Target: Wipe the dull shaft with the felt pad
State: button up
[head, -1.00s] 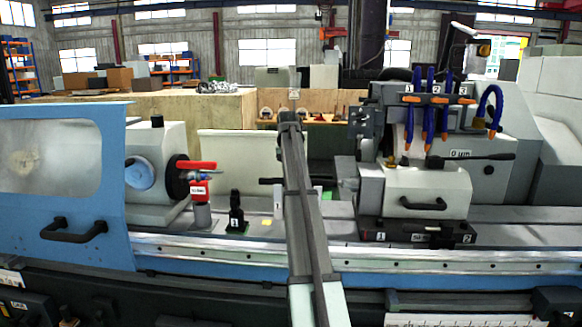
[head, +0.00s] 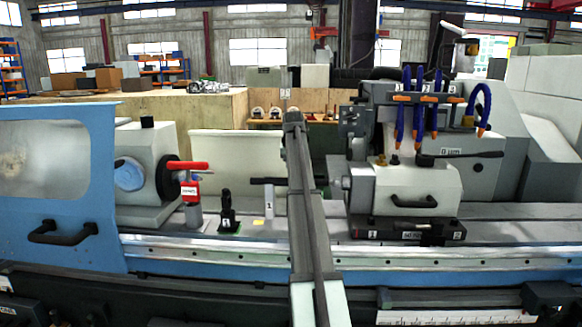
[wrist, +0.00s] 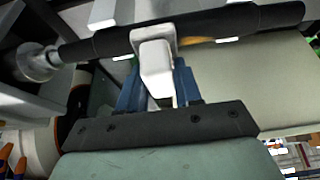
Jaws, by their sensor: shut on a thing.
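The dull shaft is a dark rod (head: 268,181) lying level behind my arm in the head view. In the wrist view the dark shaft (wrist: 240,22) runs across the top, its left end meeting a silver round fitting. My gripper (wrist: 158,90), with blue fingers, is shut on a white piece, apparently the felt pad (wrist: 156,72). The pad's upper end overlaps the shaft in the picture and appears to touch it. In the head view my arm hides the gripper, the pad and the middle of the shaft.
A headstock with a red handle (head: 186,165) stands left of the shaft. The grey tailstock block (head: 420,190) is at the right, below blue coolant hoses (head: 418,110). A small black stand (head: 227,213) and a white labelled piece (head: 268,207) stand on the bed.

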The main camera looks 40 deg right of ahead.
jog(key=shift+s+d+f, duration=0.1)
jog(key=shift+s+d, duration=0.25)
jog(key=shift+w+a, duration=0.1)
jog(key=shift+w+a, duration=2.05)
jog(key=shift+w, duration=0.05)
notch_tip(320, 180, up, 8)
dwell(0.3)
dwell(0.4)
